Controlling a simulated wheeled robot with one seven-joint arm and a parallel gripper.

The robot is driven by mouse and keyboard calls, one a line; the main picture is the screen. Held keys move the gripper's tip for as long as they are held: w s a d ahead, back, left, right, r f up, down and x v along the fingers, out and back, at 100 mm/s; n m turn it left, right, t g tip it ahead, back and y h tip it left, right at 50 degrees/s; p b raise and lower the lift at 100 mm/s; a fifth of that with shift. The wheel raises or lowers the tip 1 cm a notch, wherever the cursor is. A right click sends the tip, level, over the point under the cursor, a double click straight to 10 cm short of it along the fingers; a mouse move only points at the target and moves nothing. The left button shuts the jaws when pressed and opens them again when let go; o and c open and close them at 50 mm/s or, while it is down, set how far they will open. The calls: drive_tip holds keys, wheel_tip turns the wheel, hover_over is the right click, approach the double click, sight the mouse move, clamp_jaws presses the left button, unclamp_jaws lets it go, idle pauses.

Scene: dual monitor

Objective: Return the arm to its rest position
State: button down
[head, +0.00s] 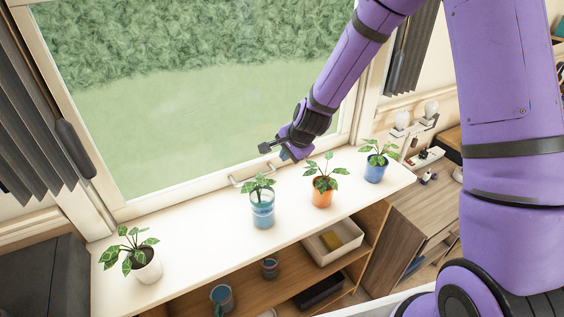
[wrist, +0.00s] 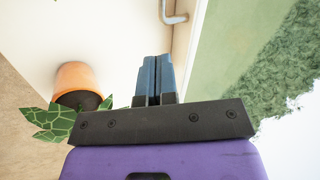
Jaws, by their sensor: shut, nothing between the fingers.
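My purple arm reaches from the upper right over the white shelf top (head: 200,236) in the head view. My gripper (head: 285,154) hangs above the back of the shelf, near the window, behind and left of the plant in the orange pot (head: 322,197). In the wrist view the two blue fingers of my gripper (wrist: 153,80) lie side by side, shut, with nothing between them. The orange pot also shows in the wrist view (wrist: 76,80), apart from the fingers.
Other plants stand in a white pot (head: 149,267), a glass-like blue pot (head: 262,212) and a blue pot (head: 375,172). The window handle (head: 240,181) is close to my gripper. Lower shelves hold mugs (head: 222,297) and a white box (head: 335,240). A lamp (head: 402,122) stands right.

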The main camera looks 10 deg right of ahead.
drive_tip(key=s+d+r+n+h, duration=0.1)
drive_tip(key=s+d+r+n, duration=0.2)
drive_tip(key=s+r, duration=0.5)
drive_tip(key=s+d+r+n, duration=0.3)
drive_tip(key=s+r, duration=0.1)
drive_tip(key=r, duration=0.9)
drive_tip(key=s+d+r+n+h, duration=0.1)
drive_tip(key=s+d+r+n, duration=0.2)
drive_tip(key=s, duration=0.7)
drive_tip(key=s+d+r+n, duration=0.3)
drive_tip(key=s+d+r, duration=0.2)
drive_tip(key=s, duration=0.6)
drive_tip(key=shift+r+h, duration=0.4)
drive_tip(key=shift+r, duration=0.25)
drive_tip(key=shift+w, duration=0.1)
